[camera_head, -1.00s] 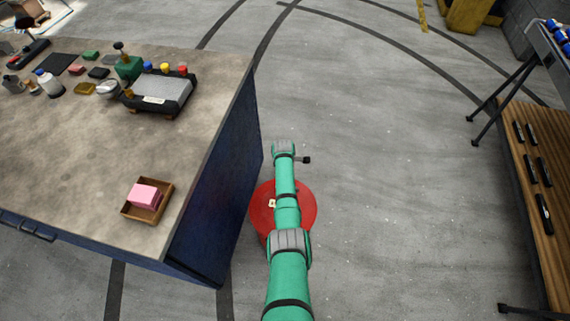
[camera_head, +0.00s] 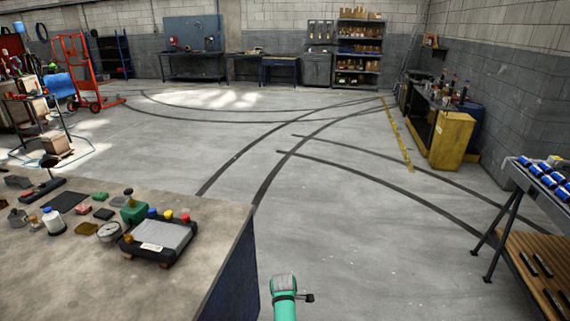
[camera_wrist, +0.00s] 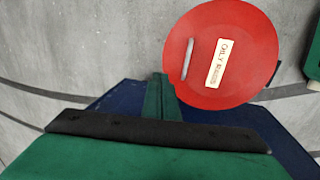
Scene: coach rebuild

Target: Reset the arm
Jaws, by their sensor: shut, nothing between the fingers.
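My arm (camera_head: 284,298) shows at the bottom centre of the head view as a short green and grey piece, over the floor just right of the workbench. My gripper (camera_wrist: 159,82) appears in the wrist view as a narrow green shape beyond a dark edge. It is shut and holds nothing. It points down beside a round red lid (camera_wrist: 240,75) with a white label and a pale handle. I cannot tell how far above the floor the gripper is. The head view does not show the gripper.
The workbench (camera_head: 60,285) at left bears a grey-topped device (camera_head: 160,238) and several small items. A yellow cabinet (camera_head: 452,140) stands farther back. The middle floor is clear.

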